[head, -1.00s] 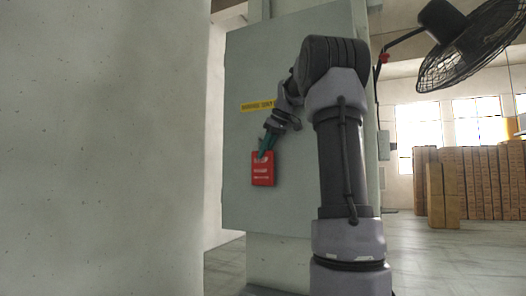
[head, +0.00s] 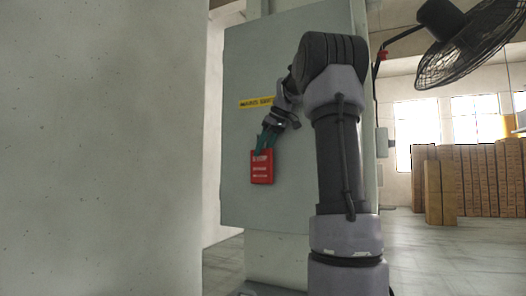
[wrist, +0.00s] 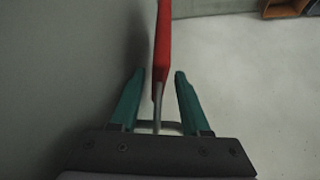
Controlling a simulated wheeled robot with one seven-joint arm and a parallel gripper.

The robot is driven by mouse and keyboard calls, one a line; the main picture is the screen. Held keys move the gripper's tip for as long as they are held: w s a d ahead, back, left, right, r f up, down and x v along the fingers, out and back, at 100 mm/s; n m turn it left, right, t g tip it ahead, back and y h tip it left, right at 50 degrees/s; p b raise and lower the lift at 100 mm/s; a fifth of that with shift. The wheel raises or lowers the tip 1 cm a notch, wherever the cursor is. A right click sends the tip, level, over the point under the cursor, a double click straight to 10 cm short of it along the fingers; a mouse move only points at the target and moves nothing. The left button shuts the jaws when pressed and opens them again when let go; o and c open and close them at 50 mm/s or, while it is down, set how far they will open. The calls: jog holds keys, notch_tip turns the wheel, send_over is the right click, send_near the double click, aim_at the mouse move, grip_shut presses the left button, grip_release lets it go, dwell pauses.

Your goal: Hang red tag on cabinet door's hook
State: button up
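The red tag (head: 262,168) with white print hangs upright in front of the grey cabinet door (head: 300,205), below a yellow label. In the wrist view the red tag (wrist: 163,45) shows edge-on, with a thin grey metal piece (wrist: 157,112) between the fingers. I cannot tell whether that metal is the tag's loop or the hook. My gripper (head: 264,142) is at the tag's top. In the wrist view my gripper (wrist: 157,85) is open, its green fingers apart on either side of the tag, with gaps. The hook is not clearly visible in the head view.
A pale concrete wall (head: 100,150) stands close on the left. A black fan (head: 465,45) is at upper right. Stacked brown boxes (head: 475,180) stand at the back right, with free floor (head: 450,245) before them.

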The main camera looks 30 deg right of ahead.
jog(key=shift+d+r, duration=0.1)
jog(key=v, duration=1.1)
jog(key=s+a+f+m, duration=0.2)
jog(key=s+a+f, duration=0.25)
jog(key=a, duration=0.35)
jog(key=s+a+f+m, duration=0.3)
jog(key=s+a+f, duration=0.2)
jog(key=s+f, duration=0.3)
jog(key=s+a+f+m+t, duration=0.1)
jog(key=s+a+f+m, duration=0.2)
jog(key=f, duration=1.2)
jog(key=s+a, duration=0.3)
jog(key=s, duration=0.3)
jog(key=shift+s+a+f+m+h, duration=0.3)
jog(key=shift+f+m, duration=0.1)
